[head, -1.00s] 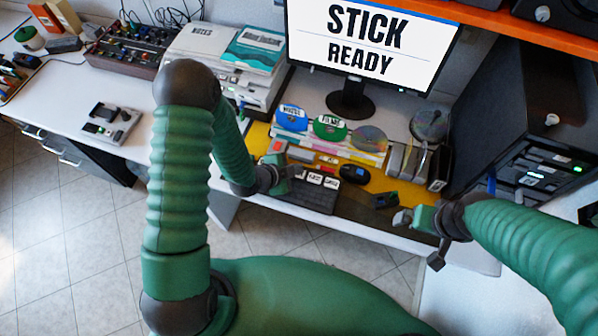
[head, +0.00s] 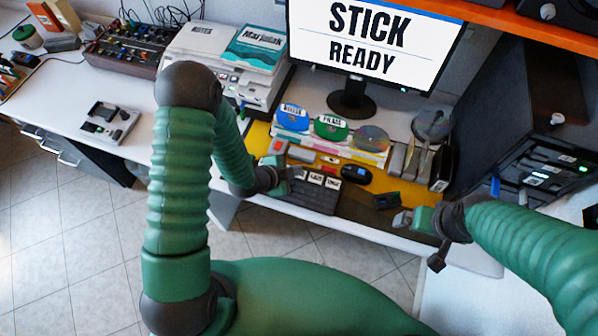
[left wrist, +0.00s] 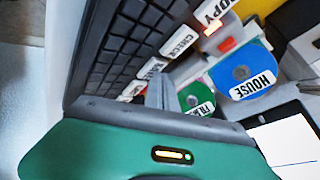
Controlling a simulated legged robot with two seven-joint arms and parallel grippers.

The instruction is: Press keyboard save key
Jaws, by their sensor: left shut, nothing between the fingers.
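The dark keyboard (head: 312,196) lies on the yellow mat at the front of the desk. White labelled keys (head: 316,179) run along its far edge; their words are too small to read there. In the left wrist view the keyboard (left wrist: 125,45) shows a CHECK key (left wrist: 180,43), a COPY label (left wrist: 213,10) and further white keys (left wrist: 150,68) partly legible. I cannot pick out a save key. My left gripper (head: 284,181) is shut and empty at the keyboard's left end; its fingertips (left wrist: 160,92) appear close to the white keys. Contact cannot be told. My right gripper (head: 402,219) is over the desk's front edge, its opening unclear.
A monitor (head: 375,40) reads STICK READY. Labelled discs (head: 331,127) stand behind the keyboard. A black mouse-like object (head: 356,174) and a small dark box (head: 387,201) lie to its right. A black tower (head: 520,130) stands on the right. Printers (head: 235,60) stand at the back left.

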